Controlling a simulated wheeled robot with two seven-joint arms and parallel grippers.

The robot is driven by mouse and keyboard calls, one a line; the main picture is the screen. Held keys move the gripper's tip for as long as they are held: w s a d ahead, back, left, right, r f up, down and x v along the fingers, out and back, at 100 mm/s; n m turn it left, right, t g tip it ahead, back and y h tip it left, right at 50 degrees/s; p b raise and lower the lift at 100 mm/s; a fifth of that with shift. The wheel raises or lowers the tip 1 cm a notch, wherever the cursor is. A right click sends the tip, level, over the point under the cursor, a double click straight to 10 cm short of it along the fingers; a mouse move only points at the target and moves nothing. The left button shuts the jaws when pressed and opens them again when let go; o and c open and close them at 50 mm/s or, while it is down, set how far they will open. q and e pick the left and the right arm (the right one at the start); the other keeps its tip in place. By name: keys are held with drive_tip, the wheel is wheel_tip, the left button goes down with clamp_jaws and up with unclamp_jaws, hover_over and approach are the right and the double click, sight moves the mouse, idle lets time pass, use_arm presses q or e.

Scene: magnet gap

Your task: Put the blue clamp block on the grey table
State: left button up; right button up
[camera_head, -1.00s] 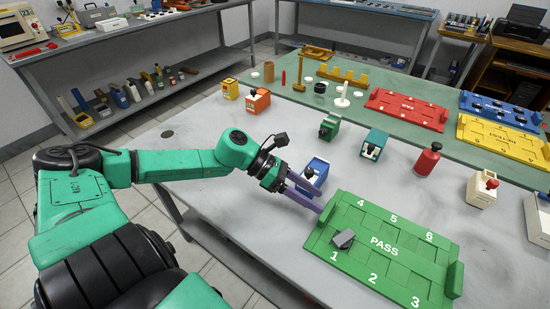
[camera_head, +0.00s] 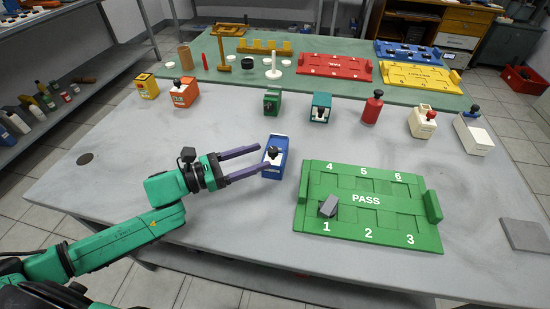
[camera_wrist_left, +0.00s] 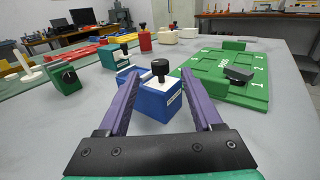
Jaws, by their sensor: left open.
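The blue clamp block (camera_head: 273,170), with a white top part and a black knob, stands upright on the grey table (camera_head: 130,190), left of the green PASS board. My left gripper (camera_head: 263,157) is open, its two purple fingers reaching the block from the left, with the tips beside it. In the left wrist view the block (camera_wrist_left: 158,104) shows ahead between the two fingers of the gripper (camera_wrist_left: 160,78), with part of it hidden behind the left finger. I cannot tell whether a finger touches it. My right gripper is not in view.
The green PASS board (camera_head: 365,200) holds a dark grey piece (camera_head: 328,206) near slot 1. Green (camera_head: 272,102) and teal (camera_head: 320,107) blocks and a red bottle-like object (camera_head: 372,108) stand behind. A grey square plate (camera_head: 526,235) lies at right. The table's left front is mostly clear.

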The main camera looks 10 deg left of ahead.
sight(274, 149)
use_arm(q)
drive_tip(key=x, duration=0.5)
drive_tip(key=shift+r, duration=0.15)
drive_tip(key=shift+d, duration=0.2)
clamp_jaws()
idle(1.0)
